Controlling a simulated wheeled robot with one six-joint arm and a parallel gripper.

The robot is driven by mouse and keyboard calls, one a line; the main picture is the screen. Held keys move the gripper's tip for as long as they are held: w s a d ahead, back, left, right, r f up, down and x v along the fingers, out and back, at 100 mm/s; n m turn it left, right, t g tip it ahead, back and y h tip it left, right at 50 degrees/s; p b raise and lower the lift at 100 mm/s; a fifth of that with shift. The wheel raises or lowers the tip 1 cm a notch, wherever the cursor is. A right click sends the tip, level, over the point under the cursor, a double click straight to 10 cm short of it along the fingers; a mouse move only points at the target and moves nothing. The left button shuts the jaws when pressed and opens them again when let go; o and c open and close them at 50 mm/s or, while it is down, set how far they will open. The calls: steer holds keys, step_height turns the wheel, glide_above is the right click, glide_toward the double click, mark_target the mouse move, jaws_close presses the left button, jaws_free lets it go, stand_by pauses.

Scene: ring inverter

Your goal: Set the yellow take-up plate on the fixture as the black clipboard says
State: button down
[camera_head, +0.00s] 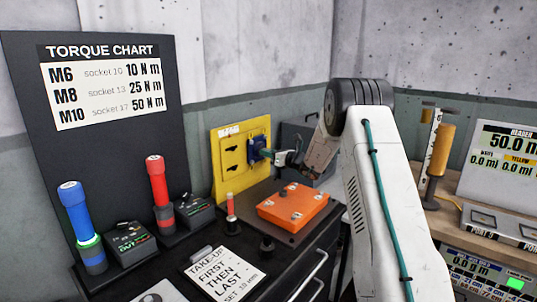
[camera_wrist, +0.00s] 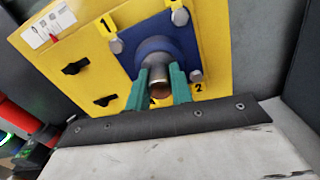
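The yellow take-up plate (camera_head: 229,172) stands upright at the back of the bench, with a blue block (camera_head: 258,151) on its right part. In the wrist view the plate (camera_wrist: 84,62) has black slots, and the blue block (camera_wrist: 132,48) has several silver bolts at its corners and number tags, 1 and 2 readable. A brown, round shaft end (camera_wrist: 160,90) sticks out of the block. My gripper (camera_wrist: 160,80) has its green fingers on either side of the shaft end; I cannot tell whether they press on it. The clipboard page (camera_head: 225,272) reads "TAKE-UP FIRST THEN LAST", "SET 10 mm".
An orange plate (camera_head: 293,207) lies on the bench in front of the yellow plate. A small red-topped post (camera_head: 231,207) stands left of it. Blue (camera_head: 80,225) and red (camera_head: 160,195) torque tools stand beneath the torque chart (camera_head: 103,85). A display bench (camera_head: 500,190) is at right.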

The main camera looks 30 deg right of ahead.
steer(key=shift+s+a, duration=0.2)
steer(key=shift+a, duration=0.3)
steer(key=c, duration=1.2)
jaws_free()
steer(key=shift+c, duration=0.2)
steer(key=v, duration=0.7)
steer(key=shift+s+d, duration=0.15)
steer(key=shift+s, duration=0.2)
